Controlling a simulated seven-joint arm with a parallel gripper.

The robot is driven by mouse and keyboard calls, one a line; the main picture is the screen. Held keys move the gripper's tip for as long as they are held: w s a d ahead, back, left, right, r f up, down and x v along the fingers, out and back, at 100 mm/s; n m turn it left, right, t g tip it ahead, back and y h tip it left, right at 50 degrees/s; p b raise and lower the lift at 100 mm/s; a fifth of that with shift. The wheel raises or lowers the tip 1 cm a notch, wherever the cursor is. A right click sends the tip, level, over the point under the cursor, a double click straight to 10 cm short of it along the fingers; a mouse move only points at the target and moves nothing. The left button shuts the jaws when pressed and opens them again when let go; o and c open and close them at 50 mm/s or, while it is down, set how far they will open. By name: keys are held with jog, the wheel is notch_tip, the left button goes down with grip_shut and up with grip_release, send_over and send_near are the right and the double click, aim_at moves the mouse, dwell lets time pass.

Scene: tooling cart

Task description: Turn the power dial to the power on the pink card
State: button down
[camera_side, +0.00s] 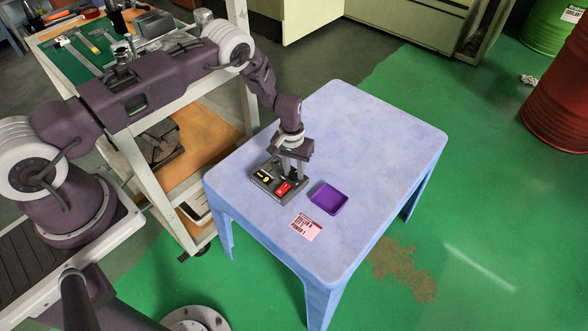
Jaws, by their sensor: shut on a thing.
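A dark grey control box (262,186) lies on the blue table, with a black and yellow part on its left and a red part (283,188) at its front right. My gripper (291,174) points down over the back right of the box and is shut on the power dial there. The dial itself is hidden by the fingers, so its setting cannot be read. The pink card (306,228) lies flat near the table's front edge, in front of the box. Its small print is blurred; the last line seems to read "POWER 1".
A purple tray (328,198) sits empty just right of the box. The pale blue table (385,140) is clear at the back and right. A tool cart (190,130) with shelves stands close to the table's left. Red and green drums stand far right.

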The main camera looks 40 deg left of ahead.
aim_at(293, 172)
jog(key=shift+n, duration=1.6)
jog(key=c, duration=1.1)
grip_release()
jog(key=shift+r, duration=0.15)
notch_tip(293, 172, up, 7)
jog(key=shift+a+f, duration=0.1)
jog(key=shift+a, duration=0.05)
jog(key=shift+s, duration=0.1)
